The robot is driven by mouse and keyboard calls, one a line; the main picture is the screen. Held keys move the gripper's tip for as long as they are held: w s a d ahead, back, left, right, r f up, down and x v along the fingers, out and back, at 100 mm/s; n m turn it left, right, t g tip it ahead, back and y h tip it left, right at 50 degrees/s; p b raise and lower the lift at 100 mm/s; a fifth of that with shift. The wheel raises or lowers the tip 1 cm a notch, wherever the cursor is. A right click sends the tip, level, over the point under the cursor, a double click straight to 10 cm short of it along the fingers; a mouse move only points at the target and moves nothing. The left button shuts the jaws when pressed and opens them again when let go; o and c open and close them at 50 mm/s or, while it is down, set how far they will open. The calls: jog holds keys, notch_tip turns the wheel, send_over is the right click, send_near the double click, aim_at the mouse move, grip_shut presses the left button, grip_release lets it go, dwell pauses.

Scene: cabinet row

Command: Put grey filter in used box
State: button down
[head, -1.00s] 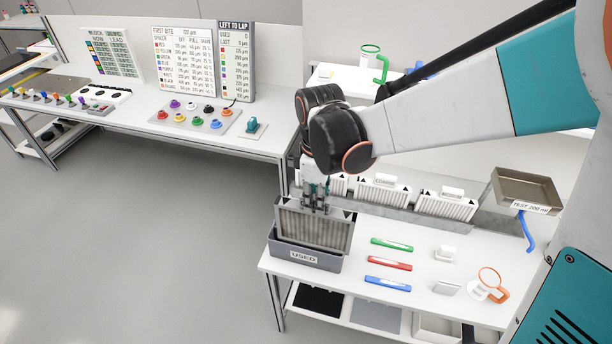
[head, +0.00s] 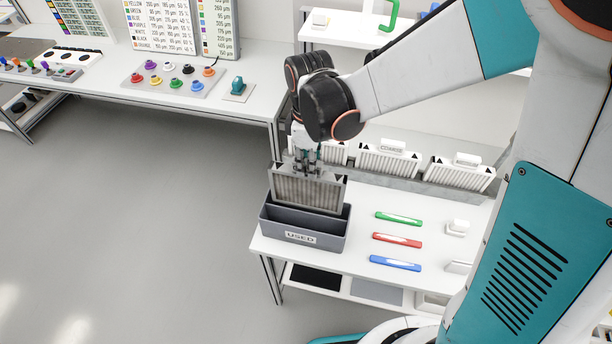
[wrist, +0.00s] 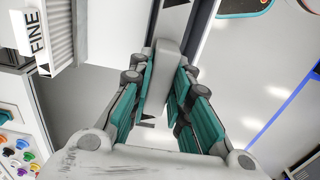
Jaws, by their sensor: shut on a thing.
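The grey filter (head: 308,191) is a pleated panel in a grey frame, held upright by its top in my gripper (head: 308,167). My gripper is shut on it; in the wrist view the teal-padded fingers (wrist: 158,95) close on both sides of its light grey grip. The used box (head: 262,222) is a dark grey open bin labelled USED at the left end of the white table. The filter stands over the box's opening, toward its back, with its lower edge at or just behind the rim. I cannot tell whether it touches the bottom.
White filters, one marked COARSE (head: 388,160), stand in a row behind. A white filter marked FINE (wrist: 40,35) shows in the wrist view. Green (head: 398,218), red (head: 397,240) and blue (head: 394,263) bars lie right of the box. Floor at left is clear.

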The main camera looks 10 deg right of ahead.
aim_at(308, 187)
jog(key=shift+f+b, duration=2.85)
jog(key=shift+f, duration=1.9)
jog(key=shift+f, duration=0.15)
jog(key=c, duration=1.5)
grip_release()
notch_tip(308, 187, up, 12)
jog(key=p, duration=0.8)
jog(key=shift+r, duration=0.2)
